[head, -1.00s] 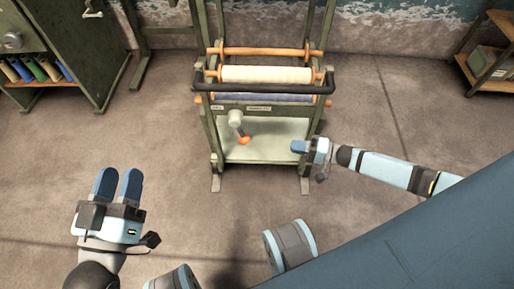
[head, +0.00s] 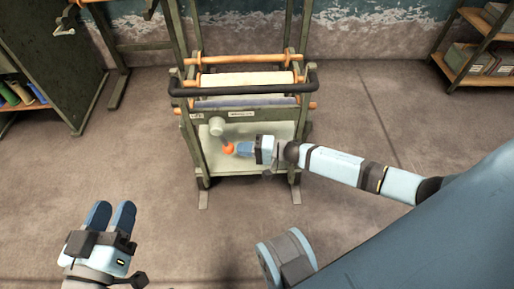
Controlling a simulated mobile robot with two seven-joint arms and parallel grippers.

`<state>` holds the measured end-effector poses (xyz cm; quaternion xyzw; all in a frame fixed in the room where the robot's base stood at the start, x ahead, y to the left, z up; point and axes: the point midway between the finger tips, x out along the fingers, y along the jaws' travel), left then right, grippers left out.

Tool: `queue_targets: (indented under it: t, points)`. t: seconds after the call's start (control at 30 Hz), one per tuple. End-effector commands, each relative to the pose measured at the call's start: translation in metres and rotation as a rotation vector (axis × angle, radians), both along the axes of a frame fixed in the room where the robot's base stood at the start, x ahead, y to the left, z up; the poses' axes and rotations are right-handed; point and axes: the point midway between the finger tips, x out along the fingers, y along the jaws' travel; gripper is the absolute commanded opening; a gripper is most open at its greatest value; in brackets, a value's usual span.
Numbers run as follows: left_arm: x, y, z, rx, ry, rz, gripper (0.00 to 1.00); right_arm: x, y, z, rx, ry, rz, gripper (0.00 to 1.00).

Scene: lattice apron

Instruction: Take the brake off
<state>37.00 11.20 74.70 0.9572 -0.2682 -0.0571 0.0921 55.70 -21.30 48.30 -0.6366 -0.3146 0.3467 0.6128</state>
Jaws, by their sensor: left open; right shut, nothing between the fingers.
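The brake lever is a short arm with an orange knob (head: 228,149), hanging from a pale round hub (head: 216,126) on the front of a green metal roll stand (head: 203,165). The knob hangs below and slightly right of the hub. My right gripper (head: 240,149) is shut and empty, with its blue fingertips just right of the knob; whether they touch it I cannot tell. My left gripper (head: 110,214) is open and empty, low at the left over the floor, well away from the stand.
The stand has a black handlebar (head: 240,92) across its front and rolls on orange-ended bars (head: 240,58). A green cabinet (head: 50,60) stands at the left and a shelf (head: 485,50) at the upper right.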

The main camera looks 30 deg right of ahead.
Motion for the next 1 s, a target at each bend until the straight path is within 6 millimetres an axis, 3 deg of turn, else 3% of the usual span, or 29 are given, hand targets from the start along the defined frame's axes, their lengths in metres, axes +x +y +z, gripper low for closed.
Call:
queue_targets:
  t: [0.57, 1.0]
  points:
    - [0.000, 0.000, -0.006, 0.009, 0.016, -0.006, 0.43, 0.004, 0.006, -0.001, 0.009, -0.004, 0.000, 0.00]
    - [-0.002, -0.001, -0.017, 0.026, 0.049, -0.019, 0.43, 0.011, 0.019, -0.013, 0.123, -0.059, 0.001, 0.00]
